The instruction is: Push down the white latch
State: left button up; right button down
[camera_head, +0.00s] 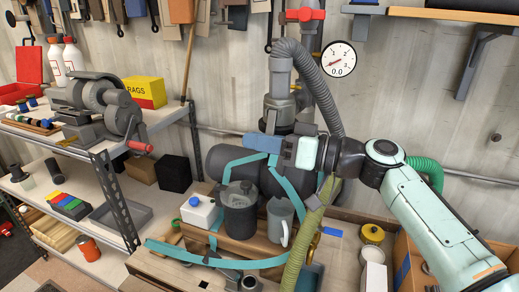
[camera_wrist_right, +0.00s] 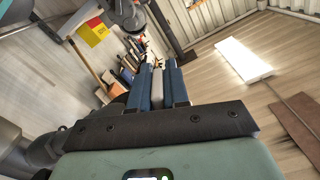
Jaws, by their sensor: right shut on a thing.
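My right gripper (camera_head: 248,141) reaches in from the right, in front of the grey upright pipe and above the dark cylinder. Its blue fingers point left. In the right wrist view the fingers (camera_wrist_right: 160,72) are close together on a narrow pale piece (camera_wrist_right: 157,90), which looks like the white latch. In the head view the fingers and pale gripper body hide that piece, so its tilt cannot be told. My left gripper is not in view.
The dark cylinder (camera_head: 222,160) has teal straps. A ribbed grey hose (camera_head: 318,85) and a red-handled valve (camera_head: 305,15) stand behind my gripper. A grey pot (camera_head: 239,215), grey mug (camera_head: 280,225) and white container (camera_head: 198,212) stand below. A gauge (camera_head: 338,60) hangs on the wall.

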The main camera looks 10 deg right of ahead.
jog(key=c, duration=1.2)
grip_release()
jog(key=shift+d, duration=0.1)
jog(key=b+v, duration=0.1)
jog(key=v, duration=1.2)
jog(key=shift+b, duration=0.35)
jog(key=shift+s+d+f, duration=0.1)
